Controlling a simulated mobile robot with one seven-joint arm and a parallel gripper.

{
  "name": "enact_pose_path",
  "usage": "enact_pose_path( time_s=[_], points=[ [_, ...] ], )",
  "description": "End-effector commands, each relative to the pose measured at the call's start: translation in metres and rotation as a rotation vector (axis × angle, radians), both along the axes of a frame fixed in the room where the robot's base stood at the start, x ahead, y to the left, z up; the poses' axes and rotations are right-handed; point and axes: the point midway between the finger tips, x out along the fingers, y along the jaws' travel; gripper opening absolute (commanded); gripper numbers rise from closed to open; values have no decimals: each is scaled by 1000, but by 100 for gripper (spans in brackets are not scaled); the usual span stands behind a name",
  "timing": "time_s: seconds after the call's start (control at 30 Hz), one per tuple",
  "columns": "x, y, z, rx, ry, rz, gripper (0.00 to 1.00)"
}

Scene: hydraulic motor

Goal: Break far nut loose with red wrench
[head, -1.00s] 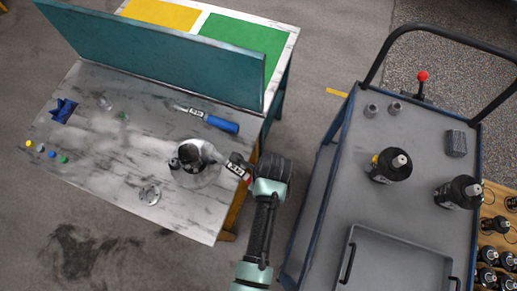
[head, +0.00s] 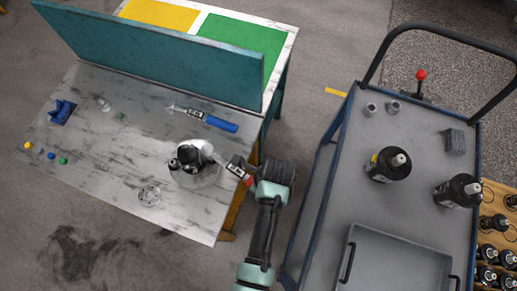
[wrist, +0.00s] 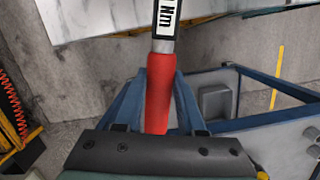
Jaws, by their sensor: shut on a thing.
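My gripper (wrist: 158,100) is shut on the red handle of the red wrench (wrist: 159,88). The wrench's white "Nm" label shows above the handle in the wrist view, and its far end is out of that frame. In the head view the wrench (head: 238,170) reaches from my gripper (head: 254,184) up and left over the table's right edge. Its tip lies just right of the black and silver hydraulic motor (head: 195,154) on its round, clear-looking base. I cannot tell whether the tip touches anything. The far nut is too small to make out.
A blue-handled wrench (head: 222,124) lies behind the motor on the marbled table (head: 110,160). A teal panel (head: 150,58) stands along the table's back.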

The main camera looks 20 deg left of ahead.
Motion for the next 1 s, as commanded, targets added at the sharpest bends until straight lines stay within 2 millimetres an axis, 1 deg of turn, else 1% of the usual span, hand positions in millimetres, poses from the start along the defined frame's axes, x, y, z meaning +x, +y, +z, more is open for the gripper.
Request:
enact_pose_path(
  time_s=[0.37, 1.0],
  points=[
    [2, 0, 1, 1, -4, 0, 0],
    [1, 0, -11, 0, -2, -1, 0]
  ],
)
